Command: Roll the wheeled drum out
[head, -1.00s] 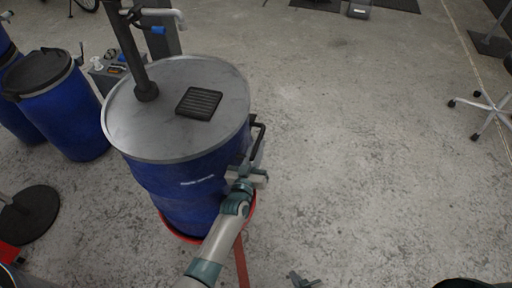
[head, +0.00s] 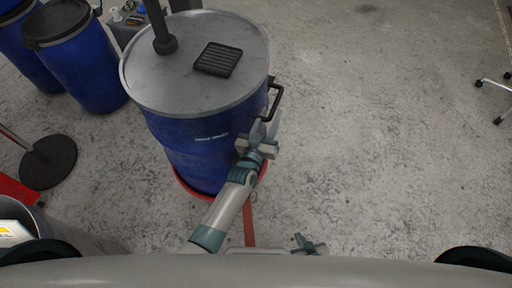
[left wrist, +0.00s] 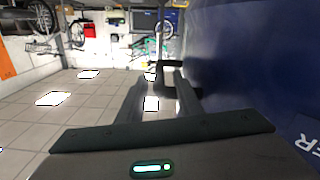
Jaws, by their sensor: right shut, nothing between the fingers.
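The blue drum (head: 190,150) with a grey metal lid (head: 150,80) stands upright on a red wheeled base (head: 249,222) in the head view. A black handle (head: 277,98) sticks out from its right side. My left gripper (head: 266,128) is beside the drum, just below the handle, its fingers pointing up at it. In the left wrist view, the fingers (left wrist: 156,92) are apart, with the handle (left wrist: 185,65) near their tips and the drum wall (left wrist: 245,70) close on the right. I cannot tell if they touch the handle. My right gripper (head: 309,244) is low, shut and empty.
A black grille (head: 218,59) and a dark post (head: 160,30) are on the lid. Other blue drums (head: 85,70) stand at the left, near a round black base (head: 48,162). Wheeled chair legs (head: 495,85) show at right. The concrete floor right of the drum is clear.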

